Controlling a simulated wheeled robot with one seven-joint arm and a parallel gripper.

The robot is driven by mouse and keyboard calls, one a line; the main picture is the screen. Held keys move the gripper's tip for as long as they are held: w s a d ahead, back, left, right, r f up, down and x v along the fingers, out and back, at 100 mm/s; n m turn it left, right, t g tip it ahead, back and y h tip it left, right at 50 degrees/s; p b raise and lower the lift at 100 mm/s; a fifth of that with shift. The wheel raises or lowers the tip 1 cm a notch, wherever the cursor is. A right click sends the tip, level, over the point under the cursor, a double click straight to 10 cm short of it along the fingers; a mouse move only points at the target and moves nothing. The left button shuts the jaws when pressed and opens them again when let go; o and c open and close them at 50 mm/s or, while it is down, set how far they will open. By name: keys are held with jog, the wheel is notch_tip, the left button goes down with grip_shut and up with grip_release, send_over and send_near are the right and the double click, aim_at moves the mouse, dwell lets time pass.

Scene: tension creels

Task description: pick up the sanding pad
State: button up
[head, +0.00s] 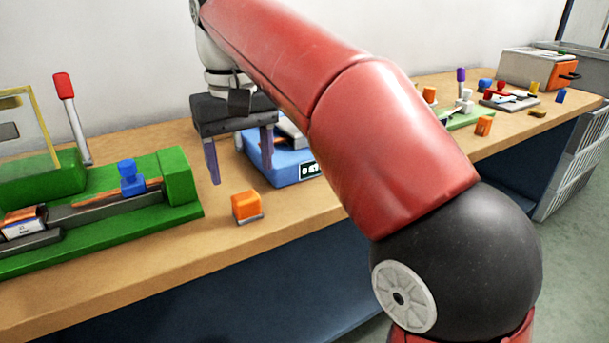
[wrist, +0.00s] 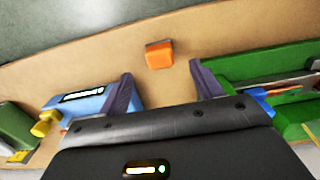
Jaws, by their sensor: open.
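The sanding pad appears to be the small orange block with a thin grey underside (head: 247,206), lying on the wooden bench near its front edge. It also shows in the wrist view (wrist: 159,55), ahead of my fingertips and roughly between them sideways. My gripper (head: 240,168) is open and empty, its two dark purple-grey fingers pointing down above the bench, behind the pad in the head view. In the wrist view the gripper (wrist: 160,72) has a finger on each side and touches nothing that I can see.
A green fixture (head: 180,180) with a blue knob stands left of the pad. A blue scale-like device (head: 285,165) is close behind and right of my gripper. Other small orange blocks (head: 483,126) lie farther right. The wooden bench (head: 300,211) is clear around the pad.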

aim_at(245, 195)
jog(key=shift+w+f, duration=0.15)
jog(key=shift+w, duration=0.05)
notch_tip(245, 195, down, 7)
jog(key=shift+a+f+b, duration=0.1)
jog(key=shift+f+b, duration=0.05)
jog(key=shift+b, duration=1)
jog(key=c, duration=1.1)
